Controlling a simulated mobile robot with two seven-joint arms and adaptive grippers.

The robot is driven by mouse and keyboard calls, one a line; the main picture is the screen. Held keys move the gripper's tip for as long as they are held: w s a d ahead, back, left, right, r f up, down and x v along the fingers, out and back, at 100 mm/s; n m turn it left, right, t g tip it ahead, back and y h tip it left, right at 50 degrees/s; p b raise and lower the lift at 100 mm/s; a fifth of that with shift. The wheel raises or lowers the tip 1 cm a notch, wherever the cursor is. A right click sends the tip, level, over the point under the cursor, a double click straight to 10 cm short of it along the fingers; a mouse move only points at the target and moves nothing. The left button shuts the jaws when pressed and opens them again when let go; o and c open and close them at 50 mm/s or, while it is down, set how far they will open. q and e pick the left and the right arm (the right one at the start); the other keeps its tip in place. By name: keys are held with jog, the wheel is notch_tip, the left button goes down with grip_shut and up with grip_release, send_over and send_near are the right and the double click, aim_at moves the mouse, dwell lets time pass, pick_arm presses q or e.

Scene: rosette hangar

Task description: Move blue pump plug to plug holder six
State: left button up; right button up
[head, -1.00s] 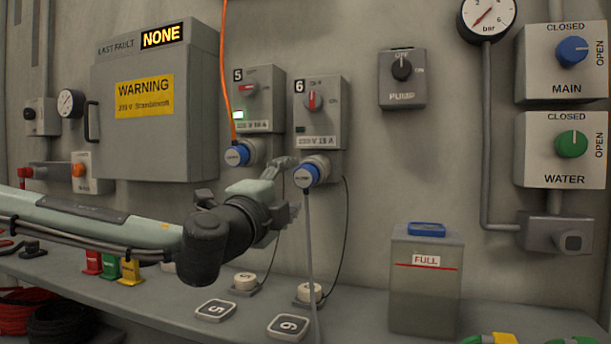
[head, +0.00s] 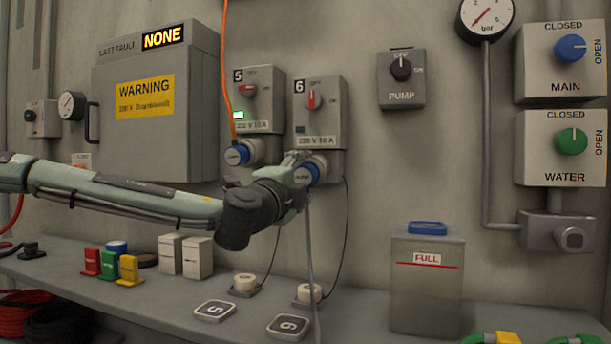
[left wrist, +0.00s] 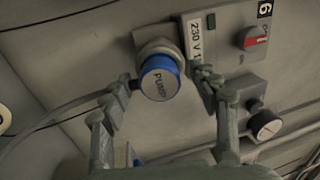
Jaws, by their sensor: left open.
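The blue pump plug (head: 304,177) sits in the socket under switch box 6 (head: 318,108), its grey cable hanging down. In the left wrist view the plug (left wrist: 160,80) faces me, marked PUMP. My left gripper (head: 294,166) is at the plug, open, and partly hides it. In the left wrist view its fingers stand on either side of the plug, with gaps visible. A round white-capped piece (head: 309,292), apparently holder six, stands on the shelf behind the tile marked 6 (head: 288,327). My right gripper is out of view.
Another blue plug (head: 237,155) with an orange cable sits under box 5 (head: 258,98), close left. A tank marked FULL (head: 427,285) stands on the shelf at right. Red, green and yellow blocks (head: 110,265) stand at left. A thin black cable hangs right of the plug.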

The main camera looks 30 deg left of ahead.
aim_at(303, 178)
pick_arm(q)
jog(key=shift+b, duration=0.3)
dwell(0.7)
jog(key=shift+b, duration=0.35)
jog(key=shift+c, duration=0.6)
grip_shut()
jog(key=shift+v, duration=3)
